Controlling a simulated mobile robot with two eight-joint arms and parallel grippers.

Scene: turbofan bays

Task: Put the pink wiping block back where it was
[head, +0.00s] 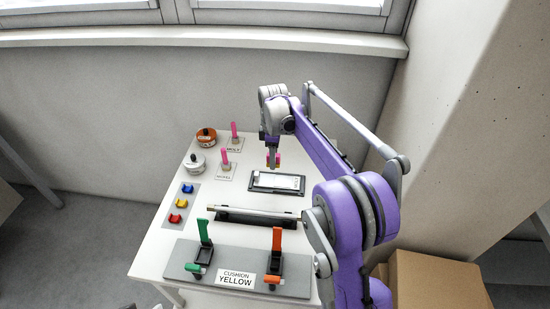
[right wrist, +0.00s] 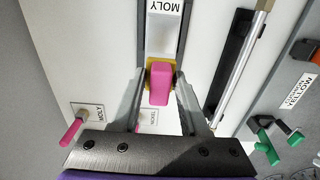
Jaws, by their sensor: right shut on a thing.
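My right gripper (head: 272,152) is shut on the pink wiping block (right wrist: 159,85), which shows between the two fingers in the right wrist view. A yellow part shows at the block's edges. In the head view the block (head: 273,161) hangs near the far edge of a black-framed tray (head: 252,184) with a pale plate in it. I cannot tell whether it touches anything below. My left gripper is not in view.
An orange tin (head: 206,135) and a white tin (head: 196,163) stand at the left edge. Blue, yellow and red pieces (head: 181,203) sit on a grey strip. A rod (head: 258,213) lies in a black holder; a grey clamp plate (head: 190,252) with a CUSHION YELLOW sign is in front.

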